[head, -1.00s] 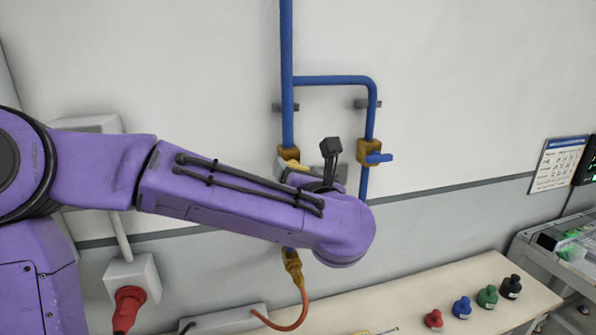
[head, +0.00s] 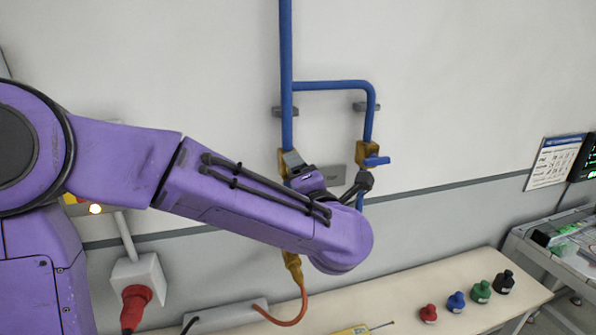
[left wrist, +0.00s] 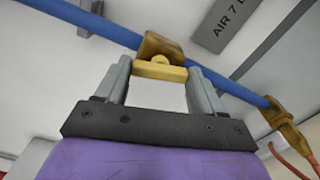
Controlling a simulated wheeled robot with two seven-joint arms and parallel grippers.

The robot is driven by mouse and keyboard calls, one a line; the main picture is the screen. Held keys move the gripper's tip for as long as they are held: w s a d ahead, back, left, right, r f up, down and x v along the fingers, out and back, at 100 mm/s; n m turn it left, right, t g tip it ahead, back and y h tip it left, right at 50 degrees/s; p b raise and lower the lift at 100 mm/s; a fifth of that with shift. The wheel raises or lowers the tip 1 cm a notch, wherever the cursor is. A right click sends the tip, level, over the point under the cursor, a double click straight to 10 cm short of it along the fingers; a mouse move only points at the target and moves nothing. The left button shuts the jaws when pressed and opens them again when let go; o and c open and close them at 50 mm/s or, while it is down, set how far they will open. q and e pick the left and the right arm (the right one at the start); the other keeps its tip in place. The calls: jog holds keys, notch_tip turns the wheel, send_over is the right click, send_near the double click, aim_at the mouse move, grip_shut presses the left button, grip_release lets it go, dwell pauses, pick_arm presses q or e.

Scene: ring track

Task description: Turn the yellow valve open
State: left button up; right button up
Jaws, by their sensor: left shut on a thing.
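The yellow valve's brass body (left wrist: 150,45) sits on the blue pipe in the left wrist view. Its yellow handle (left wrist: 158,71) lies between the fingertips, at a small angle to the pipe. My left gripper (left wrist: 160,72) is shut on this handle, one finger at each end. In the head view my left gripper (head: 292,163) is at the valve body (head: 282,163) on the left pipe, and it hides the handle there. My right gripper is not in view.
A second brass valve with a blue handle (head: 376,161) is on the right pipe branch, close to my wrist. A grey plate (head: 332,178) is on the wall between.

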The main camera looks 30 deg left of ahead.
pick_arm(q)
jog(key=shift+m+p, duration=0.65)
jog(key=shift+m, duration=0.85)
jog(key=shift+f, duration=0.1)
jog(key=o, duration=1)
jog(key=shift+o, duration=0.2)
jog(key=v, duration=1)
jog(key=shift+s+d, duration=0.15)
jog(key=shift+d, duration=0.05)
jog(key=shift+s, duration=0.1)
